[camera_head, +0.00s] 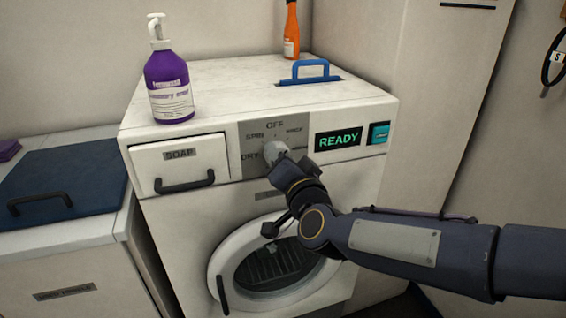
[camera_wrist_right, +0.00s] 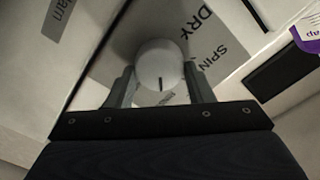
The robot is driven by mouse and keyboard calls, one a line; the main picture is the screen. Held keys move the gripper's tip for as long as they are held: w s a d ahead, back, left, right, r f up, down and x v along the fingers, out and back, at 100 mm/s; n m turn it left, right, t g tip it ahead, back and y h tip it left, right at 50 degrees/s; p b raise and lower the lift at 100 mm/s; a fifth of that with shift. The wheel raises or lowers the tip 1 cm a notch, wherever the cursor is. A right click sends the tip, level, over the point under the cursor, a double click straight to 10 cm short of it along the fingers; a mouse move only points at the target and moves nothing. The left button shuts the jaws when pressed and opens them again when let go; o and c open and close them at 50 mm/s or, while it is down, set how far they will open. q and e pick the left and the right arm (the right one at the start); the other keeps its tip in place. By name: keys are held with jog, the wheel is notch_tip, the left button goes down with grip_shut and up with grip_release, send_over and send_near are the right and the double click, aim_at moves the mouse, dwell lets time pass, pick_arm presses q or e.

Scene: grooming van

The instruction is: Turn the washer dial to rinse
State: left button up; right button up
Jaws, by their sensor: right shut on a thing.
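The washer (camera_head: 185,215) stands in the middle of the head view, with a round pale dial (camera_head: 274,152) on its grey label panel (camera_head: 252,136). OFF reads at the panel's top, SPIN and DRY at its left; the labels at the right are too small or covered to read surely. My right gripper (camera_head: 281,160) is at the dial. In the right wrist view its two fingers (camera_wrist_right: 160,80) are shut on either side of the white dial (camera_wrist_right: 158,58). A short dark mark on the dial points down in that view, towards a mostly hidden label. My left gripper is out of view.
A READY display (camera_head: 338,140) and a teal button (camera_head: 379,132) are right of the dial. A soap drawer (camera_head: 180,162) is at its left. A purple pump bottle (camera_head: 170,88), an orange bottle (camera_head: 291,32) and a blue handle (camera_head: 310,68) are on top. The round door (camera_head: 222,262) is below.

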dwell(0.3)
jog(key=o, duration=0.9)
jog(key=shift+o, duration=0.2)
jog(key=shift+s, duration=0.1)
jog(key=v, duration=0.7)
jog(key=shift+s, duration=0.3)
jog(key=shift+d, duration=0.15)
